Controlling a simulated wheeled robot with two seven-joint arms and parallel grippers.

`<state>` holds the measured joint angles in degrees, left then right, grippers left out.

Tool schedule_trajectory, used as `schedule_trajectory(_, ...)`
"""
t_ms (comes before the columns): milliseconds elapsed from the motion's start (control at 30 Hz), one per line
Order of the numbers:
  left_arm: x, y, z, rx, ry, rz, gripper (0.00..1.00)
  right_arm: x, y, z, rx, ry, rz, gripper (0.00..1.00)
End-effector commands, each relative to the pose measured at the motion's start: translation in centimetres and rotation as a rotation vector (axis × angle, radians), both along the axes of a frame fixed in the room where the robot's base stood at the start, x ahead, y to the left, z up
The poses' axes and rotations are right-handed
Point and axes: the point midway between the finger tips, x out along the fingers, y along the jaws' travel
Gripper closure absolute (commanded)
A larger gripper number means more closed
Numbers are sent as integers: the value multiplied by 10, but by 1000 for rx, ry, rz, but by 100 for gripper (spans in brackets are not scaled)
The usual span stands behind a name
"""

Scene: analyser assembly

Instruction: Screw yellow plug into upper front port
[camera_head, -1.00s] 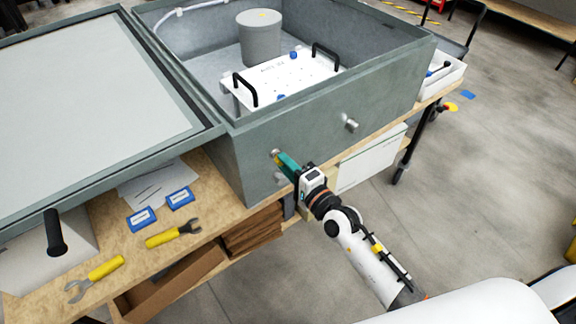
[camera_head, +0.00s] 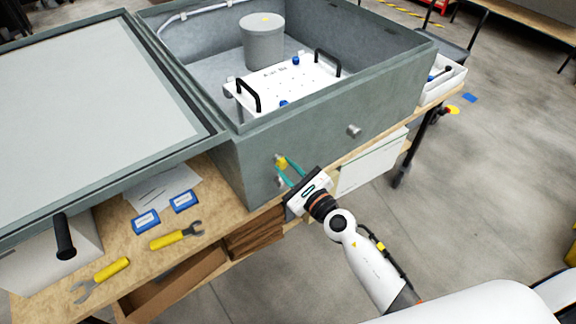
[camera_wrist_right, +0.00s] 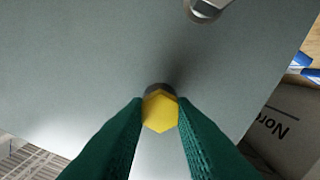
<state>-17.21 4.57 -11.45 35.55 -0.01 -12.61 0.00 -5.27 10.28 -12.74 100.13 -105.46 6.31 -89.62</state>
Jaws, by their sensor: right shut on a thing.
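The yellow plug (camera_head: 281,162) is at the upper front port on the front wall of the grey-green cabinet (camera_head: 312,146). In the right wrist view the plug shows as a yellow hexagonal head (camera_wrist_right: 160,111) between green fingers. A dark round collar (camera_wrist_right: 159,89) lies right behind it, against the wall. How deep the plug sits in the port cannot be told. My right gripper (camera_wrist_right: 160,116) is shut on the plug's head. A lower fitting (camera_head: 280,182) shows partly beside the fingers. My left gripper is not in view.
A metal knob (camera_head: 354,131) sticks out of the front wall to the right. The open lid (camera_head: 85,90) reaches out left. Wrenches (camera_head: 176,236) and blue boxes (camera_head: 146,221) lie on the wooden bench (camera_head: 118,240).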

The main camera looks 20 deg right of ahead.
Motion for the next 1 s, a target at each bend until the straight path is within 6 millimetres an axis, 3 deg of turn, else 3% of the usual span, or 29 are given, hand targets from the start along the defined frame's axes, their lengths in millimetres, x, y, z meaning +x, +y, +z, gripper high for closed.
schedule_trajectory(200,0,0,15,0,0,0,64,0,0,2,582,214,-1,100)
schedule_trajectory(367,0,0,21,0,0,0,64,0,0,1,855,312,-1,100)
schedule_trajectory(633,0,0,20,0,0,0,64,0,0,-1,896,326,-1,100)
schedule_trajectory(667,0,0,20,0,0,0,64,0,0,-1,896,326,-1,72)
schedule_trajectory(733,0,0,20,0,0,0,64,0,0,-1,895,326,-1,61)
schedule_trajectory(1000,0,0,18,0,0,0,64,0,0,-1,874,318,1,61)
